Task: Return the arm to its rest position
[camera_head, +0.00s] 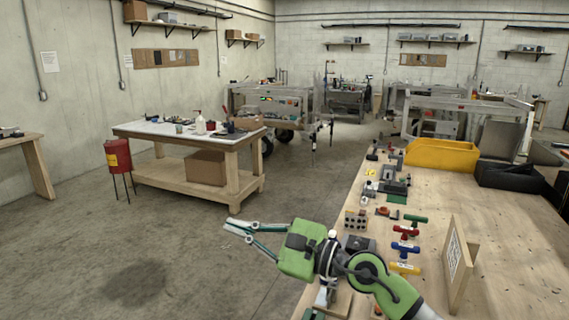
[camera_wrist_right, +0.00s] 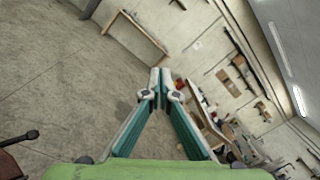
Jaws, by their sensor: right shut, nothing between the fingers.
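My right arm comes in from the bottom right in the head view, green and grey, bent over the left edge of the workbench. My right gripper (camera_head: 229,225) points left, out past the bench edge and above the concrete floor. Its two teal fingers meet at the tips, with nothing between them. In the right wrist view the gripper (camera_wrist_right: 160,84) also shows its fingertips together, with the floor and wall behind. My left gripper is in neither view.
The wooden workbench (camera_head: 514,270) at right carries a yellow bin (camera_head: 441,155), a black bin (camera_head: 508,177), several clamps and blocks, and an upright wooden board (camera_head: 458,263). A second table (camera_head: 190,137) stands further back, beside a red bin (camera_head: 118,155). Open floor (camera_head: 75,245) lies at left.

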